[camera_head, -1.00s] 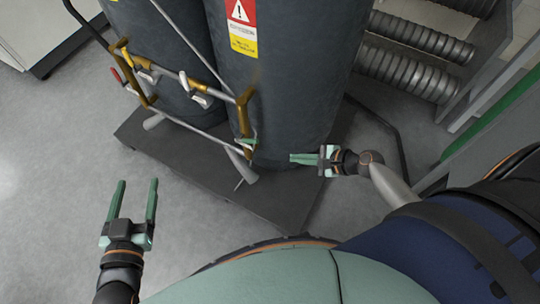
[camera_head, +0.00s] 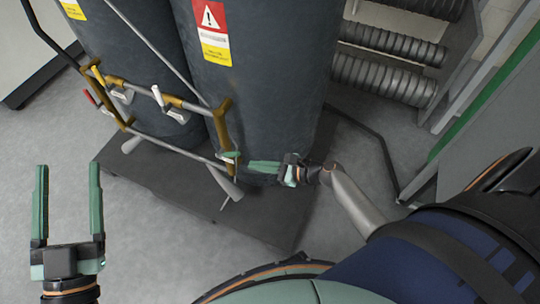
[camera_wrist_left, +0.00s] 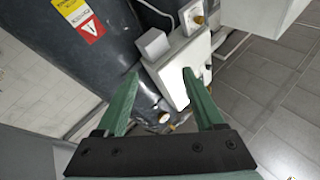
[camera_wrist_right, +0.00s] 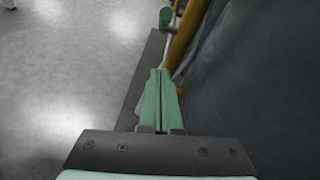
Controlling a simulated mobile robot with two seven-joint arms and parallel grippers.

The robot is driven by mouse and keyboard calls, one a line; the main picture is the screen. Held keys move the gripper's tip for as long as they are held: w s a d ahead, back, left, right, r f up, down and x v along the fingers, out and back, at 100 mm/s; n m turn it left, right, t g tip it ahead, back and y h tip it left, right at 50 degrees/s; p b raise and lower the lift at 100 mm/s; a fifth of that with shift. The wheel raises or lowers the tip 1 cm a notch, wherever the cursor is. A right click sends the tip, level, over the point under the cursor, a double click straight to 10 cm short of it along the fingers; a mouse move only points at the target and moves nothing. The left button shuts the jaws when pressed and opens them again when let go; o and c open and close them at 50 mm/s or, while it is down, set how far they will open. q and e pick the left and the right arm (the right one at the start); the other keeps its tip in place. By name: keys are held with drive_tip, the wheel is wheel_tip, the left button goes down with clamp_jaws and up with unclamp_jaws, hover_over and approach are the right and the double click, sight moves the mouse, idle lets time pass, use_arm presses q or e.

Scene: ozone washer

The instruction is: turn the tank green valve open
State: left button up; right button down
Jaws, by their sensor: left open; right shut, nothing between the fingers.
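The green valve handle (camera_head: 231,154) sits at the lower end of a brass-coloured pipe (camera_head: 222,120) on the front of the right-hand dark tank (camera_head: 265,90). My right gripper (camera_head: 252,166) is shut and empty, its fingertips a little to the right of the handle and apart from it. In the right wrist view the green handle (camera_wrist_right: 166,18) shows at the top, beyond the closed green fingers (camera_wrist_right: 157,75). My left gripper (camera_head: 68,166) is open and empty over the floor at the left. Its open fingers also show in the left wrist view (camera_wrist_left: 160,82).
The tanks stand on a dark base plate (camera_head: 170,190). Other handles, one yellow-and-white (camera_head: 158,95) and one red (camera_head: 90,97), sit on the pipes further left. Ribbed hoses (camera_head: 385,80) lie at the back right. The floor (camera_head: 40,140) at the left is clear.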

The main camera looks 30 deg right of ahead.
use_arm(q)
drive_tip(key=shift+w+a+f+n+g+y+p, duration=0.1)
drive_tip(key=shift+w+f+n+g+y+p, duration=0.1)
drive_tip(key=shift+f, duration=0.35)
drive_tip(key=shift+w+d+f+n+g+y+p, duration=0.1)
drive_tip(key=shift+f+n+g+y, duration=0.1)
drive_tip(key=shift+f, duration=0.3)
drive_tip(key=shift+w+a+f+n+g+y+p, duration=0.1)
drive_tip(key=shift+w+f+g+y+p, duration=0.1)
drive_tip(key=shift+f, duration=0.35)
use_arm(e)
drive_tip(key=shift+w+a+r, duration=1.2)
drive_tip(key=shift+a+r, duration=0.15)
drive_tip(key=shift+a, duration=0.1)
use_arm(q)
drive_tip(key=s+f+n+g+y+p, duration=0.1)
drive_tip(key=s+f+g, duration=0.3)
drive_tip(key=f, duration=0.7)
drive_tip(key=s+f+n+g+y+p, duration=0.2)
drive_tip(key=f+g, duration=0.4)
drive_tip(key=f, duration=0.6)
drive_tip(key=shift+s+n+g+y+p, duration=0.35)
drive_tip(key=shift+s+p, duration=0.5)
drive_tip(key=shift+p, duration=0.4)
use_arm(e)
drive_tip(key=shift+w+a+r+g+h, duration=0.1)
drive_tip(key=shift+r+g+h, duration=0.4)
drive_tip(key=shift+r, duration=0.05)
